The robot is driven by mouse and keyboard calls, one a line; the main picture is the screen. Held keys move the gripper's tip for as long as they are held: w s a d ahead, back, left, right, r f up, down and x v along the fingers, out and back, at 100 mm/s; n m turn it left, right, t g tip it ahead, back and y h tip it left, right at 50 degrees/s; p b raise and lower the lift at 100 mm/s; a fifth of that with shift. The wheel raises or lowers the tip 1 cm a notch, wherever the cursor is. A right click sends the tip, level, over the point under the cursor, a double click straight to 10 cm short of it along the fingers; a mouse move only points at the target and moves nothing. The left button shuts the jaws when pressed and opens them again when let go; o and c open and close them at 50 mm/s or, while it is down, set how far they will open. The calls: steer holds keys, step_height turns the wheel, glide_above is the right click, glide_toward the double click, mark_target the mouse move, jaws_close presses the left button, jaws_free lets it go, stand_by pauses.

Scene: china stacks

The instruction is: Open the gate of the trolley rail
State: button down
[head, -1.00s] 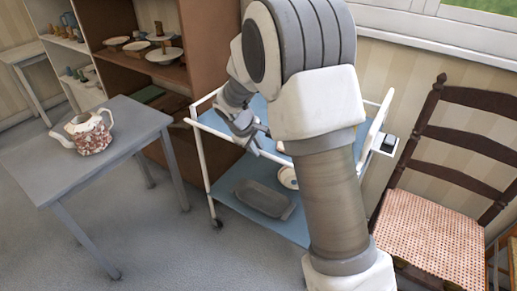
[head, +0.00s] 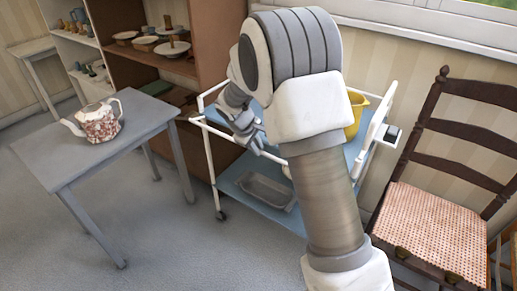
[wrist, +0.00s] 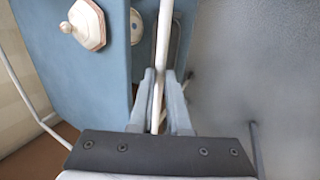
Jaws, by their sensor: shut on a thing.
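The trolley has a white tubular frame and two blue shelves, and its lower shelf (head: 236,189) shows in the head view. My gripper (head: 259,146) is at the trolley's near side, at upper-shelf height. In the wrist view a slim white rail bar (wrist: 159,75) runs between the two fingers of my gripper (wrist: 159,78), which are shut on it. I take this bar to be the gate of the rail. My arm hides much of the trolley top and the bar's right part in the head view, so the gate's angle is unclear.
A grey tray (head: 266,191) lies on the lower shelf. A white lidded piece (wrist: 86,24) and a yellow container (head: 355,115) are on the trolley. A grey table (head: 90,160) with a teapot (head: 98,121) stands left, a chair (head: 430,225) right. Floor between table and trolley is clear.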

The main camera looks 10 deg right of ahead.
steer(key=c, duration=1.5)
jaws_free()
steer(key=shift+s+a, duration=0.15)
steer(key=shift+s, duration=0.1)
steer(key=o, duration=0.7)
steer(key=shift+w, duration=0.2)
steer(key=shift+c, duration=0.2)
steer(key=p+v, duration=0.4)
steer(key=v, duration=1.3)
steer(key=shift+r+p, duration=0.2)
steer(key=shift+p, duration=0.2)
steer(key=shift+s, duration=0.15)
steer(key=s+d+r+m+y, duration=0.1)
steer(key=s+d+r+m, duration=0.2)
steer(key=s, duration=0.4)
steer(key=s+d+r+m+y, duration=0.1)
steer(key=s+d+r+m, duration=0.15)
steer(key=s+r, duration=0.3)
steer(key=s+d+m+t+y, duration=0.2)
steer(key=s+m, duration=0.1)
steer(key=s, duration=1.2)
step_height(320, 180, up, 16)
steer(key=p, duration=1.6)
steer(key=shift+s+d+r, duration=0.15)
steer(key=shift+s, duration=0.3)
